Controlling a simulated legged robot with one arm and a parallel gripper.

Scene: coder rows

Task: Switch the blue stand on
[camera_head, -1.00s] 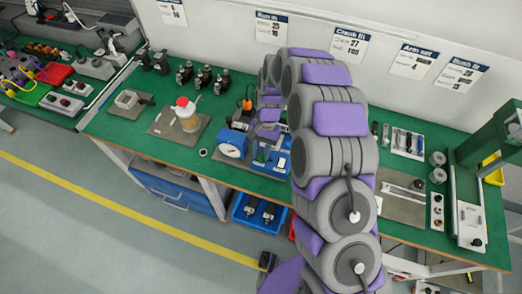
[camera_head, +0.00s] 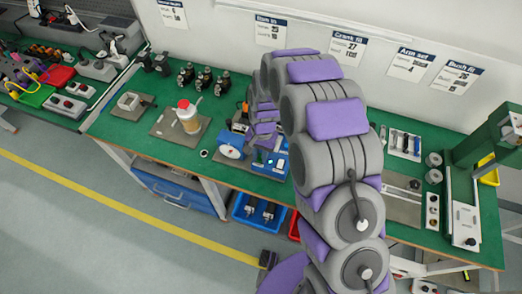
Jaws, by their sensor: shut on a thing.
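The blue stand (camera_head: 281,161) sits on the green bench top, right of a blue round-dial device (camera_head: 230,145). A small pale, bright spot shows on its front; I cannot tell whether it is a lamp. My gripper (camera_head: 264,143) is low at the stand's upper left, its purple fingers shut on a part of the stand. The exact part is too small and covered to make out. My grey and purple arm hides the stand's right side and the bench behind it.
A white-and-red-topped jar (camera_head: 188,116) stands on a grey mat to the left. Several dark motor-like parts (camera_head: 204,80) stand at the back. A blue bin (camera_head: 258,211) hangs below the bench's front edge. Bare green bench lies around the jar's mat.

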